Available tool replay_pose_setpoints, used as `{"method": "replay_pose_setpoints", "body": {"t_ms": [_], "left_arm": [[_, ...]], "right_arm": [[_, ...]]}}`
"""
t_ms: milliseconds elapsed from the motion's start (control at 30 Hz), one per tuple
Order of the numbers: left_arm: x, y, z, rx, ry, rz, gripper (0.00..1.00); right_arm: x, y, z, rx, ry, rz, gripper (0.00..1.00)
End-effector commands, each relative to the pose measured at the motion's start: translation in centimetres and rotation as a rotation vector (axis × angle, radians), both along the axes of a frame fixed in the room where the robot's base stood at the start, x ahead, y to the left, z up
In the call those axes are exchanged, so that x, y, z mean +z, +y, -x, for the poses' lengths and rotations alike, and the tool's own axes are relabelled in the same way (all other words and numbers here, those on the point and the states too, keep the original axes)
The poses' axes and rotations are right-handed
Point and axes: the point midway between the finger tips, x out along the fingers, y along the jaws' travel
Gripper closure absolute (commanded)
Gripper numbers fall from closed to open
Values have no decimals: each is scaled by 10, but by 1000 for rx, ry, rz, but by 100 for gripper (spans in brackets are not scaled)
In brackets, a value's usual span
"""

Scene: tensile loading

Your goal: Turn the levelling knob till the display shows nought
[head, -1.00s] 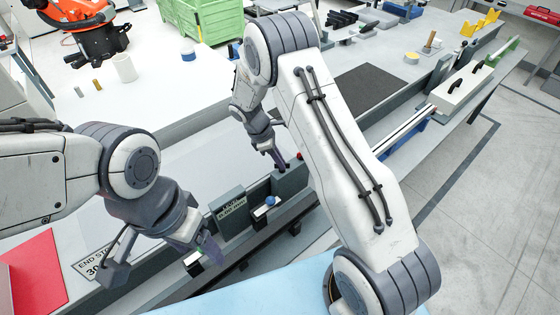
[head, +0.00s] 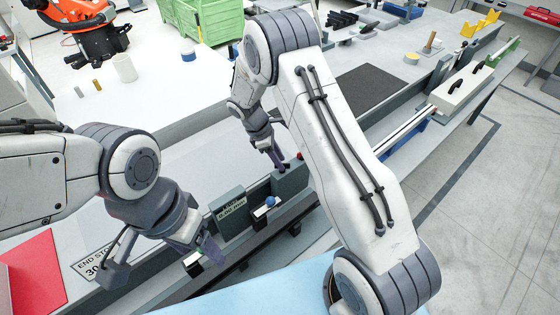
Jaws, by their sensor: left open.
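A grey display box (head: 229,211) stands on the dark rail at the middle of the head view. Its small lettering is too blurred to read surely. A small blue ball-shaped knob (head: 270,201) sits on a pale plate just right of the display. I cannot tell whether it is the levelling knob. My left gripper (head: 165,262) is open and empty, left of the display, with its fingers pointing down and wide apart. My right gripper (head: 277,157) is behind the rail, close to a grey block (head: 290,180) with a red button (head: 300,156). Its jaw gap is not clear.
An "END STOP" label (head: 92,262) and a red sheet (head: 35,272) lie at the lower left. A pale blue surface (head: 250,292) is at the front. A dark mat (head: 370,88) and a green crate (head: 203,20) are further back. My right arm hides part of the bench.

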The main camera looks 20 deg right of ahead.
Motion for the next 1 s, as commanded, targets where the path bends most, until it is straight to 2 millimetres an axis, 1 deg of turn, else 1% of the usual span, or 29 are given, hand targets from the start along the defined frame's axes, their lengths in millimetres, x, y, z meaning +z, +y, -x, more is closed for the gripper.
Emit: {"method": "replay_pose_setpoints", "body": {"t_ms": [33, 200, 400, 500, 667, 1000], "left_arm": [[-6, 0, 0, 1, 0, 0, 28], [-18, 0, 0, 3, 0, 0, 28], [-28, 0, 0, 5, 0, 0, 28], [-30, 0, 0, 5, 0, 0, 28], [-31, 0, 0, 6, 1, 0, 28], [-31, 0, 0, 5, 0, 0, 28]], "right_arm": [[5, 3, -2, 0, -6, -1, 62], [35, 16, -7, 1, -7, -2, 62], [70, 29, -12, 3, -5, -2, 62], [80, 33, -12, 1, -2, -1, 62], [88, 35, -13, 0, -1, -2, 62], [88, 35, -13, 1, 0, -1, 62]]}}
